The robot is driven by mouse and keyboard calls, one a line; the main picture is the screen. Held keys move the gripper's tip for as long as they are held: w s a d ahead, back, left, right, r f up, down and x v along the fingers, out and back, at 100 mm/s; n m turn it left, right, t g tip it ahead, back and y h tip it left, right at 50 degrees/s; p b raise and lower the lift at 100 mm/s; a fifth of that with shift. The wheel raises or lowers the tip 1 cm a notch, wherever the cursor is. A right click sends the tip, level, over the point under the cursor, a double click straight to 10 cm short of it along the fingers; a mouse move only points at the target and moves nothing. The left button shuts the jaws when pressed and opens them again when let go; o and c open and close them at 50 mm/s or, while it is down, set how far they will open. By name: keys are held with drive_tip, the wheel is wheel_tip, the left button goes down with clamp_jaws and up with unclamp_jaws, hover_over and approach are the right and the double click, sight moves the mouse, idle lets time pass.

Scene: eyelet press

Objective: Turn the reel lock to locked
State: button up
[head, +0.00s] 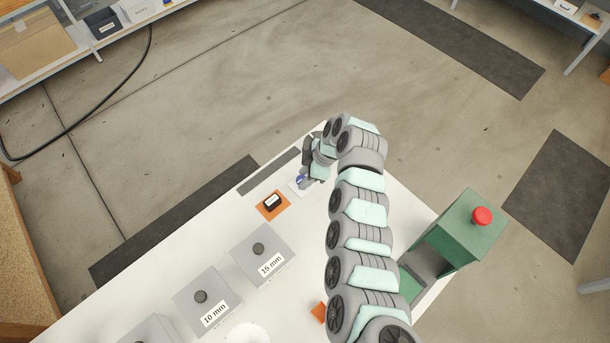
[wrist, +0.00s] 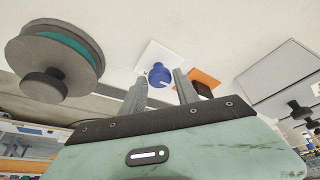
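A blue knob (wrist: 159,74), which looks like the reel lock, stands on a white plate (wrist: 152,55) on the bench. In the head view the knob (head: 300,180) is small and partly hidden by my gripper (head: 312,174). In the wrist view my gripper (wrist: 161,84) is open, with one finger on each side of the knob and gaps showing. I cannot tell how far the fingers reach down beside it. A pale pointer mark shows on the knob, but its setting is too small to read. A grey reel (wrist: 58,58) with a teal band is at the left.
An orange plate with a black switch (head: 272,203) is close beside the knob. Grey boxes labelled 15 mm (head: 264,254) and 10 mm (head: 207,299) stand along the bench. A green press with a red button (head: 482,216) is on the right.

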clamp_jaws()
